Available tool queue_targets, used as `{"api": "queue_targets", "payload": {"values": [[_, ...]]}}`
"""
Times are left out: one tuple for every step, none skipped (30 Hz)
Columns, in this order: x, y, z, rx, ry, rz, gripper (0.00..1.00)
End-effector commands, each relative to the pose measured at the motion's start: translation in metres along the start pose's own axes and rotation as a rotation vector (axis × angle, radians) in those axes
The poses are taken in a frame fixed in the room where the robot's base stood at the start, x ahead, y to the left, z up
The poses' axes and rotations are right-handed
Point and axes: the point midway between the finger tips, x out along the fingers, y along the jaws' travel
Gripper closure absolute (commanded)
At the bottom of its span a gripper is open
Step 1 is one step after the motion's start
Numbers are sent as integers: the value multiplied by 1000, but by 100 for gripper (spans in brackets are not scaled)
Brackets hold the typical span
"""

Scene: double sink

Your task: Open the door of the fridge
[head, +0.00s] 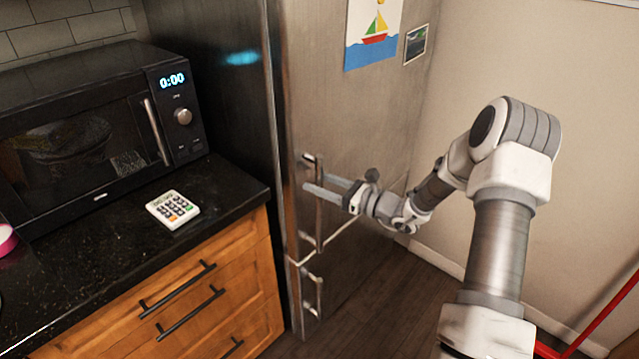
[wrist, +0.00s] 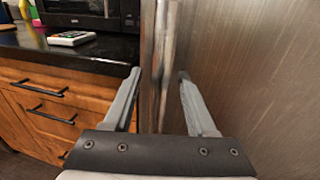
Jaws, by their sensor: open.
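The fridge (head: 345,110) is a tall brushed-metal unit in the middle of the head view, with an upper door and a lower door. The upper door's vertical handle (head: 319,215) is near its left edge, and the lower handle (head: 312,292) is below it. The upper door looks shut. My gripper (head: 308,173) is open, with its fingers at the upper part of the upper handle. In the wrist view the handle (wrist: 167,55) runs between the two open fingertips (wrist: 160,74). I cannot tell whether either finger touches it.
A black counter (head: 110,235) over wooden drawers (head: 215,290) stands left of the fridge, with a microwave (head: 90,110) and a calculator-like keypad (head: 172,209) on it. The dark floor (head: 390,300) in front of the fridge is clear. A beige wall (head: 540,60) is at the right.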

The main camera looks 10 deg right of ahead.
Motion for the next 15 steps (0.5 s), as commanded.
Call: {"api": "queue_targets", "payload": {"values": [[2, 0, 0, 0, 0, 0, 43], [2, 0, 0, 0, 0, 0, 43], [3, 0, 0, 0, 0, 0, 43], [3, 0, 0, 0, 0, 0, 43], [3, 0, 0, 0, 0, 0, 43], [3, 0, 0, 0, 0, 0, 43], [3, 0, 0, 0, 0, 0, 43], [3, 0, 0, 0, 0, 0, 43], [3, 0, 0, 0, 0, 0, 43], [3, 0, 0, 0, 0, 0, 48], [2, 0, 0, 0, 0, 0, 54], [2, 0, 0, 0, 0, 0, 61], [2, 0, 0, 0, 0, 0, 66], [2, 0, 0, 0, 0, 0, 72], [2, 0, 0, 0, 0, 0, 79]]}}
